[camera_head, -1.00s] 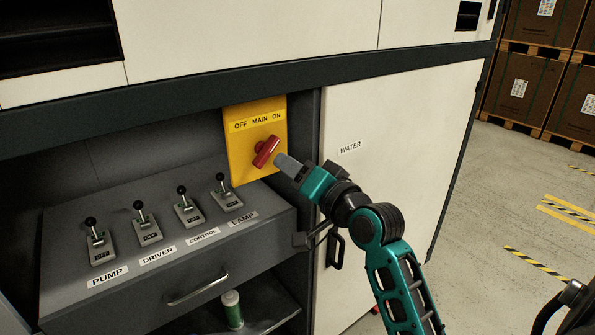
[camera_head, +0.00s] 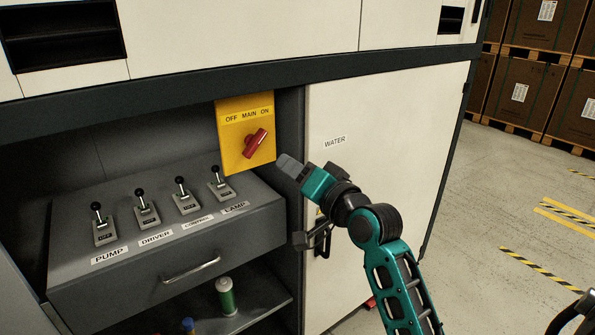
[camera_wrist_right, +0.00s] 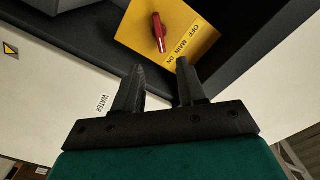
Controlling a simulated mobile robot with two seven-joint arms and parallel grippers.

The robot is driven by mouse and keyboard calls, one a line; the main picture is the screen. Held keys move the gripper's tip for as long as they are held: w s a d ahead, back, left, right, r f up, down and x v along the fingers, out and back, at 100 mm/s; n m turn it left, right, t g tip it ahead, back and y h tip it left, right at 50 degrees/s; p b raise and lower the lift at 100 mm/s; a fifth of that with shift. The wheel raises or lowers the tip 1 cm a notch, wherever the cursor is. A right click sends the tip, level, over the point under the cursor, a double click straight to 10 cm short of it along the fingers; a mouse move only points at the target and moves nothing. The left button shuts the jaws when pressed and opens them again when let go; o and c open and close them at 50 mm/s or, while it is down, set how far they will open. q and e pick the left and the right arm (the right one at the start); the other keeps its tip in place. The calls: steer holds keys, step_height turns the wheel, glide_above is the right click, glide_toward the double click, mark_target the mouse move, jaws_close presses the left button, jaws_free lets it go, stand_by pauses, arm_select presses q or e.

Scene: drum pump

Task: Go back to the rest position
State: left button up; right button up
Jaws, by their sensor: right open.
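My right gripper (camera_head: 284,166) is in front of the cabinet, just right of and below the yellow main switch plate (camera_head: 232,152). Its jaws are open and empty, as the right wrist view also shows (camera_wrist_right: 157,80). The red main switch knob (camera_head: 256,143) sits on the plate, tilted toward the ON side, with a gap between it and my fingers. In the right wrist view the red knob (camera_wrist_right: 159,32) lies beyond the fingertips. My left gripper is not in the head view.
A grey drawer unit (camera_head: 130,285) carries several black-knobbed levers and has a bar handle (camera_head: 190,270). A green bottle (camera_head: 226,297) stands on the shelf below. The white WATER door (camera_head: 400,150) is behind my right arm. Open floor (camera_head: 470,280) lies to the right.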

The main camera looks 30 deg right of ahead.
stand_by(0.4)
steer(key=s+a+f+n+g, duration=0.2)
steer(key=s+a+f+n, duration=0.15)
steer(key=f, duration=0.65)
steer(key=s+a+f+n+g, duration=0.2)
steer(key=s+f, duration=0.2)
steer(key=f, duration=0.6)
steer(key=s+a+f+n+g+y, duration=0.1)
steer(key=s+a+f+n+g, duration=0.2)
steer(key=s+f, duration=0.9)
steer(key=a+n, duration=0.2)
steer(key=a, duration=0.1)
steer(key=shift+s+a+f, duration=0.2)
steer(key=shift+s, duration=0.2)
steer(key=shift+s+n, duration=0.1)
steer(key=shift+n, duration=0.15)
